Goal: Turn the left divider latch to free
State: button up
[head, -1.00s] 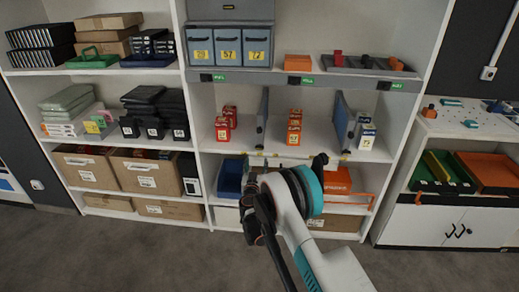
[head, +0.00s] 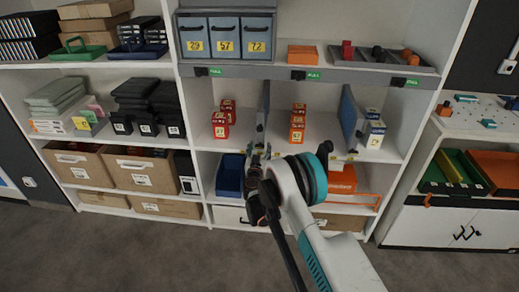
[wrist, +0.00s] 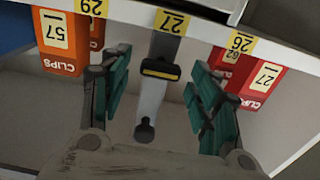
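The left divider (head: 263,103) is a blue-grey upright panel on the middle shelf, between red and orange box stacks. The wrist view, upside down, shows its narrow grey front edge (wrist: 151,100). A black latch with a yellow stripe (wrist: 160,69) sits across that edge, near the shelf lip. A dark round knob (wrist: 144,131) is farther along it. My gripper (wrist: 160,88) is open, with one green-padded finger on each side of the divider edge and latch. I see no contact. In the head view my gripper (head: 257,150) is below and in front of the divider, partly hiding its base.
Red boxes (head: 221,119) and orange boxes (head: 297,123) flank the divider closely. A second divider (head: 352,118) stands to the right. The shelf lip carries yellow number labels (wrist: 172,21). A blue bin (head: 230,176) and an orange box (head: 342,180) are below.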

jog(key=c, duration=0.9)
jog(key=shift+n, duration=0.3)
jog(key=n, duration=0.4)
jog(key=shift+a, duration=0.1)
jog(key=n, duration=0.5)
jog(key=shift+f, duration=0.1)
jog(key=n, duration=0.4)
jog(key=shift+a+f, duration=0.1)
jog(key=shift+n, duration=2.1)
jog(key=shift+s, duration=0.1)
jog(key=shift+f, duration=0.1)
jog(key=o, duration=1.1)
jog(key=shift+c, duration=0.2)
